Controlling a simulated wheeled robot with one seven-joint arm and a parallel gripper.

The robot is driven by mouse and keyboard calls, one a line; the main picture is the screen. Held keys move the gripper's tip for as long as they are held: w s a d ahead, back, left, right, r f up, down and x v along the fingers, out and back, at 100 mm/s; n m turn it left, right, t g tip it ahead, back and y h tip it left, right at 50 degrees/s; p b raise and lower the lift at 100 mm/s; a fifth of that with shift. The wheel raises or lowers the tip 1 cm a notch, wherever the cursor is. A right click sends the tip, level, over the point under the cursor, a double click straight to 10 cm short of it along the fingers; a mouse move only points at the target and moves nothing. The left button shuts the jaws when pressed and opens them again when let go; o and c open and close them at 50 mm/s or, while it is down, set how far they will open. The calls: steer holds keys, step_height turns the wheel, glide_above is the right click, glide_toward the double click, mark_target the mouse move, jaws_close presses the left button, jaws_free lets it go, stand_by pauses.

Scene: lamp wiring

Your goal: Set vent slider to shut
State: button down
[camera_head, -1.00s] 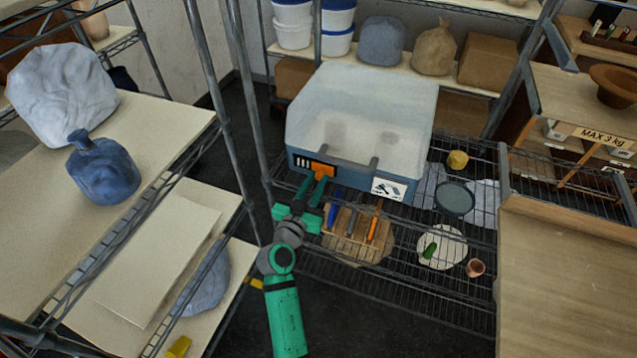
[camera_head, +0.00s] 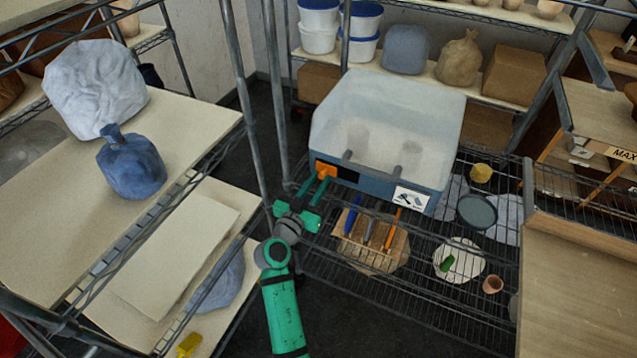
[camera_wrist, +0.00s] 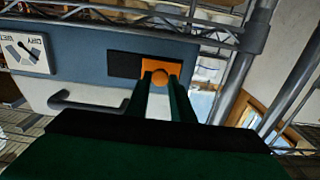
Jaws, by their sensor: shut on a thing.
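The vent slider is an orange piece (camera_head: 326,168) on the front of a blue box with a cloudy lid (camera_head: 385,110). It sits at the left end of its slot, with a plain black strip (camera_head: 349,176) to its right and no pale vent slots showing. In the wrist view the orange slider (camera_wrist: 161,70) is between my two green fingers, and the black strip (camera_wrist: 125,65) lies to its left. My gripper (camera_head: 320,182) is shut on the slider's round knob; the fingers partly hide the slider.
The box stands on a wire shelf (camera_head: 420,290). A wooden holder with several tools (camera_head: 362,243) is right of my gripper. A metal shelf post (camera_head: 278,110) rises close on the left. A handle (camera_wrist: 85,102) sticks out of the box near my fingers.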

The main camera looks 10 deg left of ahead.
steer(key=c, duration=1.5)
jaws_free()
steer(key=shift+w+a, duration=0.15)
steer(key=shift+w, duration=0.05)
steer(key=shift+c, duration=0.2)
steer(key=shift+s, duration=0.1)
steer(key=shift+s+a, duration=0.1)
steer(key=shift+s, duration=0.15)
steer(key=s+a, duration=0.1)
steer(key=s, duration=0.9)
steer(key=shift+a, duration=0.35)
steer(key=shift+a, duration=0.1)
